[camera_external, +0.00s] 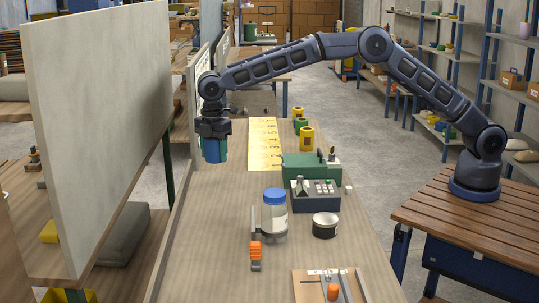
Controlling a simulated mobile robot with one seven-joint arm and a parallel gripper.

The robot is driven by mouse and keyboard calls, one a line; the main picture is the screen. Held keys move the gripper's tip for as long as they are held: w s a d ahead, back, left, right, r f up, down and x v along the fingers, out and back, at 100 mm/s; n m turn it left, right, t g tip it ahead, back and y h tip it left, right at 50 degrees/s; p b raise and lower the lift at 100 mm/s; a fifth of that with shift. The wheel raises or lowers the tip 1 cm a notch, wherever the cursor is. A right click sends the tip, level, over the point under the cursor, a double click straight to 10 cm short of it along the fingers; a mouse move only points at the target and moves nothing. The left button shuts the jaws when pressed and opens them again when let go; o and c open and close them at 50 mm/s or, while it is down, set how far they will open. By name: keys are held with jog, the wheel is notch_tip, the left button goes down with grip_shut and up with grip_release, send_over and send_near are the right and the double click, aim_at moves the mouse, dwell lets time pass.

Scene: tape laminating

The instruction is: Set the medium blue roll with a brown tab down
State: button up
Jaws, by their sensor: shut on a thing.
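My gripper (213,133) points down over the left side of the wooden workbench (195,215). It is shut on the medium blue roll (213,152), which hangs below the dark fingers. The roll looks upright and greenish-blue. I cannot tell from this view whether its underside touches the bench. No brown tab can be made out on it.
A yellow sheet (264,145) lies right of the roll. A tall panel (95,130) borders the left. The bench's left front is clear.

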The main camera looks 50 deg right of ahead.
aim_at(217, 203)
notch_tip(217, 203, down, 15)
jog(key=shift+r, duration=0.15)
dwell(0.4)
jog(key=o, duration=1)
notch_tip(217, 203, up, 12)
